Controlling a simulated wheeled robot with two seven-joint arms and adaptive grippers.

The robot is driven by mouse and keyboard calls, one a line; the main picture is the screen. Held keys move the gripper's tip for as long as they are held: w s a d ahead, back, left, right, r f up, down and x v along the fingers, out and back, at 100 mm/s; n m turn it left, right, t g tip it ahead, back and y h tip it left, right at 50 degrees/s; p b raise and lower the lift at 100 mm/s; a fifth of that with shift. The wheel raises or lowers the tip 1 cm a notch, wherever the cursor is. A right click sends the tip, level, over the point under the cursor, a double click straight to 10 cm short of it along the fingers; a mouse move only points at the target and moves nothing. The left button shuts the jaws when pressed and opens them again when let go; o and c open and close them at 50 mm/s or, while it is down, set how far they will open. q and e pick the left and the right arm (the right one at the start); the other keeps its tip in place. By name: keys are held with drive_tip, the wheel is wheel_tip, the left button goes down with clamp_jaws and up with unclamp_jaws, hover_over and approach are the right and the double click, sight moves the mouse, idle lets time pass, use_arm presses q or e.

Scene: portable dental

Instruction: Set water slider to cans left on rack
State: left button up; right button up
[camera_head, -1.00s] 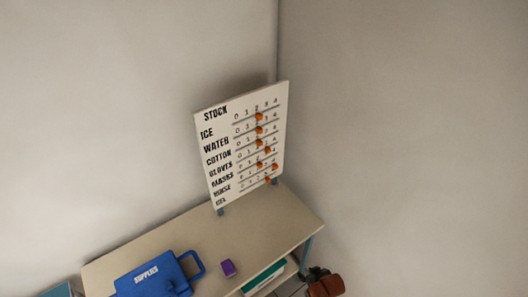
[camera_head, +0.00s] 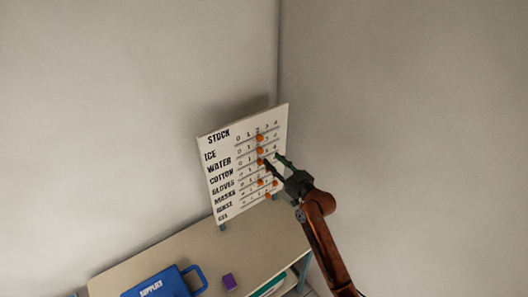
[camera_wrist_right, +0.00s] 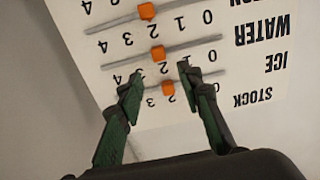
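The white stock board (camera_head: 222,190) stands tilted at the back of the table; it shows upside down in the right wrist view (camera_wrist_right: 90,22). Its rows bear orange knobs. The water knob (camera_wrist_right: 158,53) sits at about 2, as does the ice knob (camera_wrist_right: 168,88); the water knob also shows in the head view (camera_head: 260,151). My right gripper (camera_head: 271,158) is open and empty in front of the board. In the wrist view its fingertips (camera_wrist_right: 160,73) lie on either side of the ice and water knobs; contact cannot be told. My left gripper is not in view. No rack or cans are in view.
A table (camera_head: 200,250) holds a blue supplies case (camera_head: 160,284) and a small purple block (camera_head: 229,282). A green item (camera_head: 270,286) shows below the table's right edge. Walls stand behind and to the right.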

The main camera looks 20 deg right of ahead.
sight(262, 151)
drive_tip(key=p+x, duration=0.1)
drive_tip(key=x, duration=0.6)
drive_tip(key=shift+f, duration=0.15)
clamp_jaws()
idle(0.5)
